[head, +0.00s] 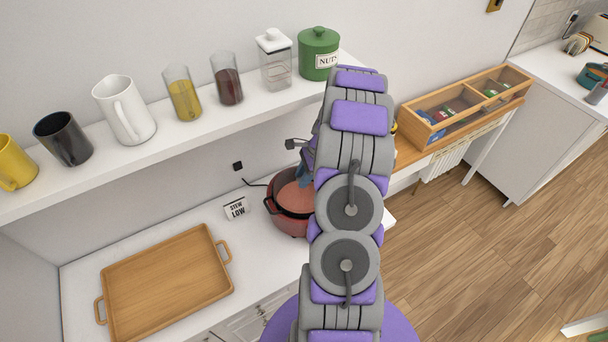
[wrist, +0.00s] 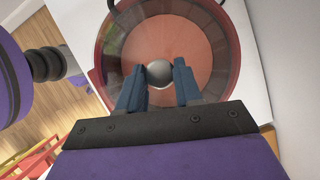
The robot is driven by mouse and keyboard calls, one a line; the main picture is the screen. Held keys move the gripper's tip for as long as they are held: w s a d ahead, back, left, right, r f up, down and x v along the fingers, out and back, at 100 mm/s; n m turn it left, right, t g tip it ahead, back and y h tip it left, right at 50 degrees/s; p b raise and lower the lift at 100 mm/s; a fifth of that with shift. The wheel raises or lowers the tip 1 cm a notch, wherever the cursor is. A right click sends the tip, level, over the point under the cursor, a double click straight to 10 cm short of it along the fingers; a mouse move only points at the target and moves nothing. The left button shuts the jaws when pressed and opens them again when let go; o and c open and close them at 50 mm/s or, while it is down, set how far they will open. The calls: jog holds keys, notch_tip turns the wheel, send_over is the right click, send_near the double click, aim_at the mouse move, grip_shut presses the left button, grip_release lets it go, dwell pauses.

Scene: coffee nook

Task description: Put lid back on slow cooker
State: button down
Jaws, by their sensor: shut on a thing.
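The red slow cooker (head: 283,222) stands on the white counter, partly hidden behind my arm in the head view. From above in the wrist view, the slow cooker (wrist: 232,62) shows its round red wall and orange-red inside. A see-through lid (wrist: 125,45) with a pale round knob (wrist: 159,74) lies across the opening in the wrist view. My gripper (wrist: 158,78) has its two blue fingers on either side of the knob and is shut on it. I cannot tell whether the lid touches the rim or hangs just above it.
A wooden tray (head: 118,292) lies on the counter to the left. A small "STEW LOW" sign (head: 236,208) stands beside the cooker. A white shelf (head: 205,125) with mugs and jars runs above. A wooden divided box (head: 465,100) sits to the right.

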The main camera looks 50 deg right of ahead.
jog(key=shift+a+r, duration=0.15)
jog(key=shift+a, duration=0.3)
jog(key=shift+d, duration=0.1)
jog(key=shift+d+f+p, duration=0.2)
jog(key=shift+d+p, duration=0.1)
jog(key=shift+d, duration=0.3)
jog(key=shift+d, duration=0.15)
jog(key=shift+a+f+p, duration=0.1)
jog(key=shift+a+p, duration=0.15)
jog(key=shift+p, duration=0.25)
jog(key=shift+p, duration=0.35)
dwell(1.1)
jog(key=shift+c, duration=0.9)
grip_release()
jog(key=shift+f, duration=0.1)
